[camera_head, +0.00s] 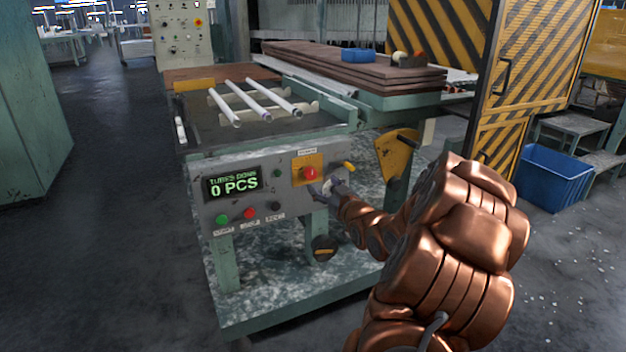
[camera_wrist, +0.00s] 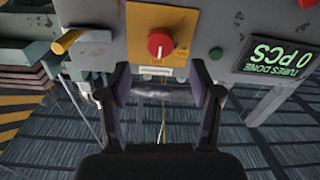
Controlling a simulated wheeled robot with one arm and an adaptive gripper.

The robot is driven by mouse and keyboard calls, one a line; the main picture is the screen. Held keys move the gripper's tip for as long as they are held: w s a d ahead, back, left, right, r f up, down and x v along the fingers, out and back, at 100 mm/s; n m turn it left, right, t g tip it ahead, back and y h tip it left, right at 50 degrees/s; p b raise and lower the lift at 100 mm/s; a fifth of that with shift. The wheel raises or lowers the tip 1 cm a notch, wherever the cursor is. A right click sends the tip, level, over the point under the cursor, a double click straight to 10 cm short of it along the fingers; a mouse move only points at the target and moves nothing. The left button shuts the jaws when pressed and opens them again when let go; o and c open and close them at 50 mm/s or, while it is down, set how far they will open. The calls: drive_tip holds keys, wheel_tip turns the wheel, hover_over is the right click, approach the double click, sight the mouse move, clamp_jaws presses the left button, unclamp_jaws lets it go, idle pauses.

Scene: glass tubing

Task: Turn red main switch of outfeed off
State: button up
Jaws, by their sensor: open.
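The red main switch (camera_head: 310,173) is a round knob on a yellow plate (camera_head: 299,162), on the front panel of the outfeed machine. In the wrist view the red knob (camera_wrist: 160,45) sits on its yellow plate above the middle, upside down to the head view. My gripper (camera_head: 322,190) is just below and right of the knob in the head view. In the wrist view my gripper (camera_wrist: 161,97) is open and empty, its two fingers spread wider than the knob. The knob appears beyond the fingertips, not between them.
The panel (camera_head: 270,205) also bears a "0 PCS" display (camera_head: 233,183), a green button (camera_head: 222,219), a red button (camera_head: 249,213) and a yellow lever (camera_head: 349,167). Glass tubes (camera_head: 245,100) lie on top. A striped yellow-black door (camera_head: 500,60) stands right, near a blue bin (camera_head: 553,178).

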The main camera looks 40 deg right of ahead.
sight(312, 175)
drive_tip(key=shift+x, duration=3.5)
drive_tip(key=shift+a, duration=0.1)
drive_tip(key=shift+f, duration=0.1)
drive_tip(key=c, duration=1.1)
